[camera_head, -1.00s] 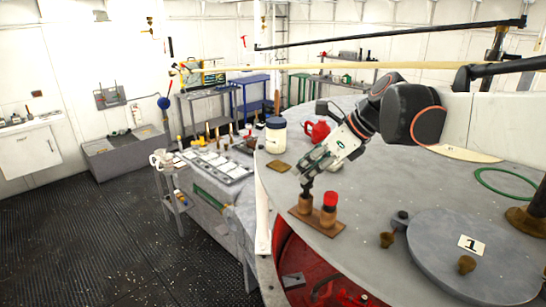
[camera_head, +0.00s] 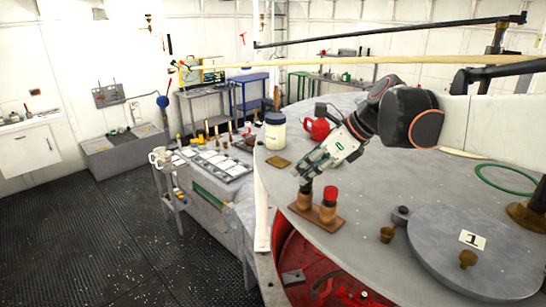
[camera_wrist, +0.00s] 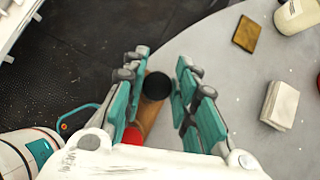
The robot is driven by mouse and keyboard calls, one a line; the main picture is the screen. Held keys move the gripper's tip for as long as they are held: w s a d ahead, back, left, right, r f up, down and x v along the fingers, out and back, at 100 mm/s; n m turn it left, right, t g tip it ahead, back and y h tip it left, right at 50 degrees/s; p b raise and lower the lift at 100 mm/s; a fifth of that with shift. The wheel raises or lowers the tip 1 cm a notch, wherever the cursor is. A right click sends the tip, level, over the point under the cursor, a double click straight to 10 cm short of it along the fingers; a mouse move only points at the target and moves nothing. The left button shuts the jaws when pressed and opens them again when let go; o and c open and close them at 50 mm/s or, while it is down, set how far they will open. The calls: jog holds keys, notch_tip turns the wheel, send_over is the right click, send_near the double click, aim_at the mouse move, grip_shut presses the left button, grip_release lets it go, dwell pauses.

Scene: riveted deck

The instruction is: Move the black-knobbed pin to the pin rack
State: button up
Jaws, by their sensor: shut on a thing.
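The black-knobbed pin stands upright on the left side of a small wooden rack (camera_head: 318,219) on the round grey deck. Its black knob (camera_wrist: 157,86) lies between my fingers in the wrist view. My gripper (camera_head: 306,182) comes down from the upper right and is shut on this knob; the fingers partly hide it in the head view. A red-knobbed pin (camera_head: 330,194) stands just to its right on the same rack; its red top (camera_wrist: 132,136) also shows in the wrist view. I cannot tell how deep the black-knobbed pin sits.
A red can (camera_head: 317,128), a white jar (camera_head: 275,133) and a small brown pad (camera_head: 278,162) stand behind. The deck edge drops off close left of the rack.

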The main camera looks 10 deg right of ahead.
jog(key=shift+f, duration=0.45)
jog(key=o, duration=1.2)
jog(key=shift+c, duration=0.2)
notch_tip(320, 180, up, 10)
jog(key=shift+s, duration=0.1)
